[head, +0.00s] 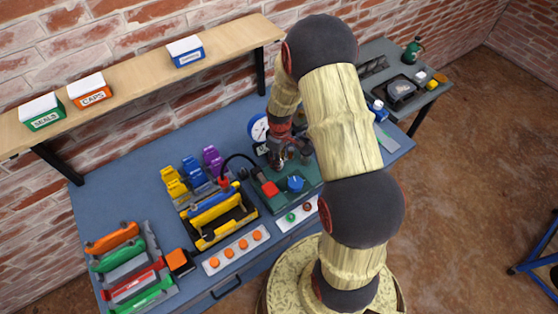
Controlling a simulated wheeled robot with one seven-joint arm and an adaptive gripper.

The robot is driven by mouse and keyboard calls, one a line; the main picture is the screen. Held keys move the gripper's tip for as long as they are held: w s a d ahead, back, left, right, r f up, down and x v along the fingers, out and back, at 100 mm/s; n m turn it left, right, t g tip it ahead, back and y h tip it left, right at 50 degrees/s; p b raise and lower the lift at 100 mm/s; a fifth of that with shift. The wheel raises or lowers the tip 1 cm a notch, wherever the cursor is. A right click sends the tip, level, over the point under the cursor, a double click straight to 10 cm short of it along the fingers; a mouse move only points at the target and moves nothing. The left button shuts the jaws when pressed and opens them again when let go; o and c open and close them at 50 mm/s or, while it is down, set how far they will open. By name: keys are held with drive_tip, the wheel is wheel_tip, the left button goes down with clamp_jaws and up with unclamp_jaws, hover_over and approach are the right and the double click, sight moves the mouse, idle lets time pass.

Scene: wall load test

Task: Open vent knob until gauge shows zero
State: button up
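A round gauge (258,127) with a white face and blue rim stands on the blue bench, just left of my gripper. Its needle is too small to read. My gripper (279,163) points down beside the gauge, over the back of a green test block (309,193). Its fingers are small and dark, and I cannot tell whether they are open, shut or touching anything. I cannot tell which part is the vent knob. My arm hides the block's right side.
A yellow-and-black tool holder (219,224) and colored bins (173,184) stand left of the block. A shelf (137,63) with labeled boxes overhangs the back. A grey side table (412,103) stands at the right.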

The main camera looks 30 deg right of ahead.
drive_tip(key=shift+o, duration=1.4)
wheel_tip(320, 180, up, 12)
drive_tip(key=shift+d, duration=0.1)
